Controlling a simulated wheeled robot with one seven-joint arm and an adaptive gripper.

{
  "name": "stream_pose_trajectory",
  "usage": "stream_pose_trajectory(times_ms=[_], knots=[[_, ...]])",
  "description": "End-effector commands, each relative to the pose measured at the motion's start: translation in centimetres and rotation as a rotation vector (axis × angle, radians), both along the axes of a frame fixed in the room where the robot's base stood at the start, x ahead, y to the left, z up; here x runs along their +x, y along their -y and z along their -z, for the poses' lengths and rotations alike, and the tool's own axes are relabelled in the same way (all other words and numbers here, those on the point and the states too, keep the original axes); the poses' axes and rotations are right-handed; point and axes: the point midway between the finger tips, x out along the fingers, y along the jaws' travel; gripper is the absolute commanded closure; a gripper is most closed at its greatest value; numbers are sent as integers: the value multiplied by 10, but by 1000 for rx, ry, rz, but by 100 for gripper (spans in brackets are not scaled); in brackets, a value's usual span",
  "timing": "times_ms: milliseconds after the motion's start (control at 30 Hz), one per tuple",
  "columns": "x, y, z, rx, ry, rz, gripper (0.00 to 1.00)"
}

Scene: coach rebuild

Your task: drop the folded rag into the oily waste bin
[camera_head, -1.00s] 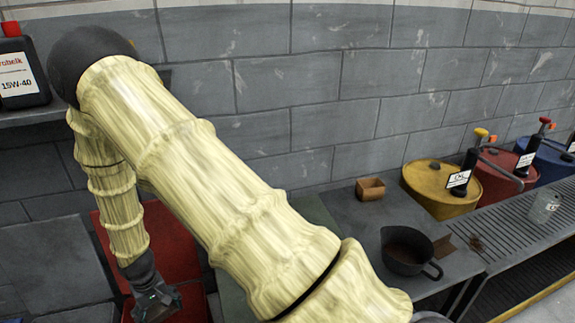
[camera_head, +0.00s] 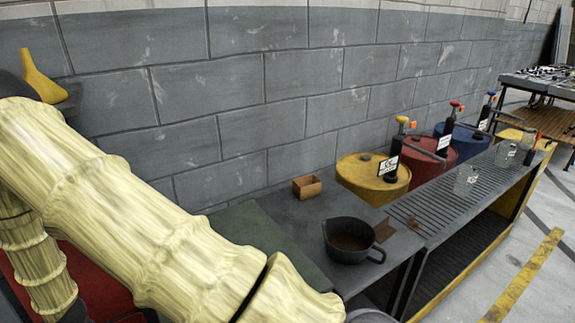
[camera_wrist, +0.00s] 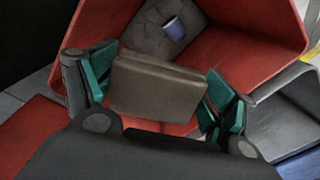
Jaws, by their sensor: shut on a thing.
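The folded rag (camera_wrist: 158,84) is a flat grey-brown block in the wrist view. My gripper (camera_wrist: 160,90) is shut on it, with a teal-padded finger at each end. Behind the rag is the open red waste bin (camera_wrist: 275,35), and the rag overlaps its mouth in the picture. How high the rag is above the bin cannot be told. In the head view, red surfaces (camera_head: 98,285) that look like the bin show at the lower left, mostly hidden by my arm. My gripper is outside that view.
In the bin lie a grey crumpled layer and a small blue cylinder (camera_wrist: 174,28). Right of my arm, the bench holds a dark jug (camera_head: 350,242) and a small brown box (camera_head: 307,187). Yellow (camera_head: 372,178), red and blue drums stand against the wall. Floor is clear at far right.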

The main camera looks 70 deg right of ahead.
Motion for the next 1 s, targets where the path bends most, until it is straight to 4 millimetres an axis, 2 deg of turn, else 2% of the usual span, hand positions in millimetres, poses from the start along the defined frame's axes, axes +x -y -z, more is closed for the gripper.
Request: stream_pose_trajectory(times_ms=[133,167,233,667,867,1000], knots=[[0,0,-1,0,0,0,50],[0,0,-1,0,0,0,14],[0,0,-1,0,0,1,1],[0,0,-2,0,0,1,0],[0,0,-18,0,1,1,0],[1,0,-39,1,2,2,0]])
